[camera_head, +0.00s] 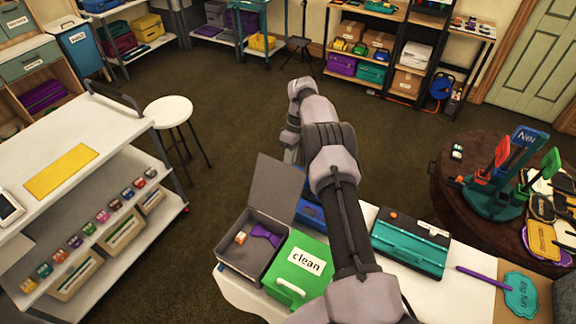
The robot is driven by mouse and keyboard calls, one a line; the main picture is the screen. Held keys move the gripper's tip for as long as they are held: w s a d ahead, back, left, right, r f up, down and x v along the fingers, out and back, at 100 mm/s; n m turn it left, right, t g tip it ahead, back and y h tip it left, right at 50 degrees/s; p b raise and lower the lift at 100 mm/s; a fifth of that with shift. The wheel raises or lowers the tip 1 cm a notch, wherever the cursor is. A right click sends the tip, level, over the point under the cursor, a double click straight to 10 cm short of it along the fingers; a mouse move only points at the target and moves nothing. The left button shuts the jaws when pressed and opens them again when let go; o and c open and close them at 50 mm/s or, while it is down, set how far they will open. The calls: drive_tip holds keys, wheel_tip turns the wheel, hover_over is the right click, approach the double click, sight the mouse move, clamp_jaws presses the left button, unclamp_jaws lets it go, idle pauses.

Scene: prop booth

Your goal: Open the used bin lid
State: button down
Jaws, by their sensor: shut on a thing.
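A grey bin (228,262) stands open at the left end of the white table, its grey lid (268,190) raised steeply at the back. A small orange-and-white block (240,237) and a purple piece (266,234) lie inside. No "used" label is readable on this bin. A green bin (305,250) labelled "clean" stands closed to its right, with a white handle. My gripper (290,156) points down at the upper edge of the raised lid and is shut on it. Its fingertips are partly hidden, so the exact contact is not clear.
A blue container (310,213) is partly hidden behind my arm. A teal case (410,243) lies right of it. A round dark table (450,208) holds a teal stand. A white stool (168,111) and a shelved cart (90,140) stand left. The middle floor is clear.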

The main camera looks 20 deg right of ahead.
drive_tip(key=c, duration=1.5)
unclamp_jaws()
drive_tip(key=shift+w, duration=0.1)
drive_tip(key=shift+r, duration=0.1)
